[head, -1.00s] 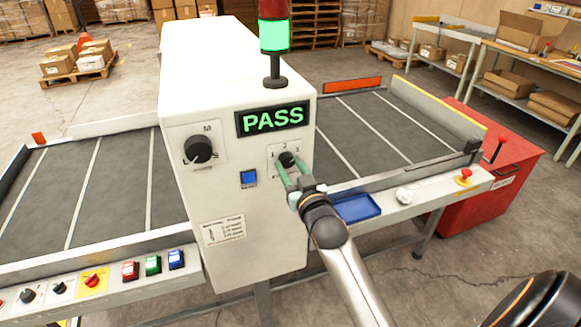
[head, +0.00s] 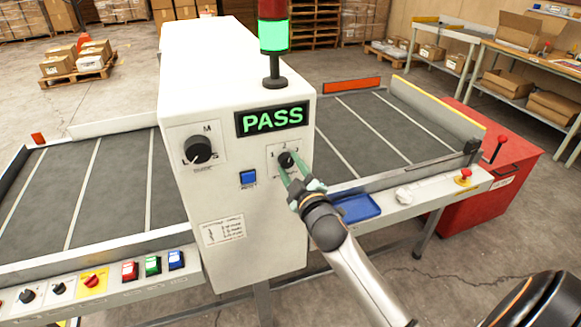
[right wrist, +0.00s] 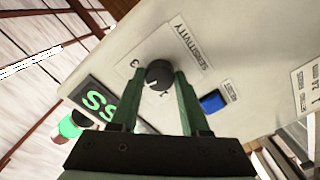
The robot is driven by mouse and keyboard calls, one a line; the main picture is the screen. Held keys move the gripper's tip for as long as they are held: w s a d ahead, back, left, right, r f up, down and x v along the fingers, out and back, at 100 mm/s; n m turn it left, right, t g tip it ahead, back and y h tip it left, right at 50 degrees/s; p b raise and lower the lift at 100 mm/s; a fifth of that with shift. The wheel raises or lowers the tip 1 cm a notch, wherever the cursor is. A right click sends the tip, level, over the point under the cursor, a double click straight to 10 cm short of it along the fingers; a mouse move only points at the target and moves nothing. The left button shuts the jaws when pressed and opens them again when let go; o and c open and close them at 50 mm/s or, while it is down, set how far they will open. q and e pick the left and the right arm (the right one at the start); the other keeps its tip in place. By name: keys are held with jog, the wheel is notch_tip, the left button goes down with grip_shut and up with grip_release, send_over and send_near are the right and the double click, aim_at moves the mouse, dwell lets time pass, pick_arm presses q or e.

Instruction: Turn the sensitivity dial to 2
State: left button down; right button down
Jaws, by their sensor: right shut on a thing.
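The sensitivity dial (head: 287,160) is a small black knob on the front of the white machine (head: 215,105), below the green PASS display (head: 272,119). In the right wrist view the dial (right wrist: 158,75) shows a short white pointer mark, with the SENSITIVITY label beside it. My left gripper is not in view.
A larger black mode dial (head: 198,150) and a blue button (head: 248,177) are on the same panel. A blue tray (head: 357,208) lies on the conveyor's front ledge. Coloured buttons (head: 153,265) line the ledge at the left. A red cabinet (head: 505,165) stands at the right.

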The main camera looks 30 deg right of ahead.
jog(key=shift+n, duration=1.2)
jog(key=shift+f, duration=0.1)
jog(key=shift+c, duration=2)
grip_release()
jog(key=b+v, duration=0.2)
jog(key=v, duration=1)
jog(key=shift+s, duration=0.25)
jog(key=shift+a, duration=0.1)
